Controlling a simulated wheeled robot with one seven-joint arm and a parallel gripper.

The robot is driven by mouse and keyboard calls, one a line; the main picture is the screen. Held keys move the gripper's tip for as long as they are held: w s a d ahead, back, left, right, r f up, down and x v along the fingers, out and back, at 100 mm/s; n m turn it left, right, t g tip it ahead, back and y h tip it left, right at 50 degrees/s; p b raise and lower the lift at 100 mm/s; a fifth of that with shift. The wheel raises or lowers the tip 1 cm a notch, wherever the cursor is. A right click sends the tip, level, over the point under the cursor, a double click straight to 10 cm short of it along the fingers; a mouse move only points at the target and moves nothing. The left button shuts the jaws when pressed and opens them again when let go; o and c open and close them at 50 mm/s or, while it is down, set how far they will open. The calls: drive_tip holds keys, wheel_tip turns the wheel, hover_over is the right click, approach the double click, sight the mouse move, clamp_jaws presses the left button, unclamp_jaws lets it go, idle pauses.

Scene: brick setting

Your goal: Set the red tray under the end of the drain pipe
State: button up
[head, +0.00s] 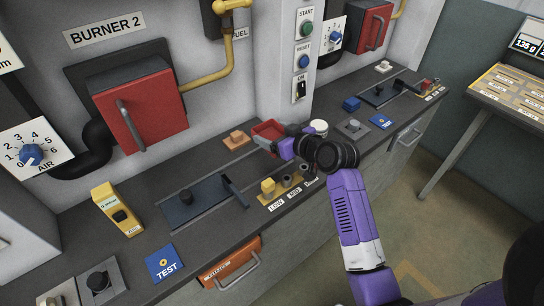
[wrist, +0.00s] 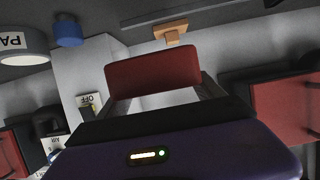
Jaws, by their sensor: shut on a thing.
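The red tray (head: 268,130) is in the middle of the head view, at the end of my arm over the counter. My gripper (head: 280,143) is shut on it. In the wrist view the tray (wrist: 152,68) spans the space between the two fingers of my gripper (wrist: 165,97). I cannot tell whether the tray touches the counter. No pipe marked as a drain shows. A black elbow pipe (head: 95,145) is on the wall by burner 2, and a yellow pipe (head: 212,80) runs down to that burner.
Red burner door (head: 140,108) juts from the wall.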

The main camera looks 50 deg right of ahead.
sight(274, 164)
wheel_tip(274, 164, down, 10)
drive_tip(key=shift+r, duration=0.1)
idle(0.4)
drive_tip(key=o, duration=1.4)
drive_tip(key=shift+f, duration=0.25)
drive_tip(key=o, duration=0.5)
drive_tip(key=shift+r, duration=0.1)
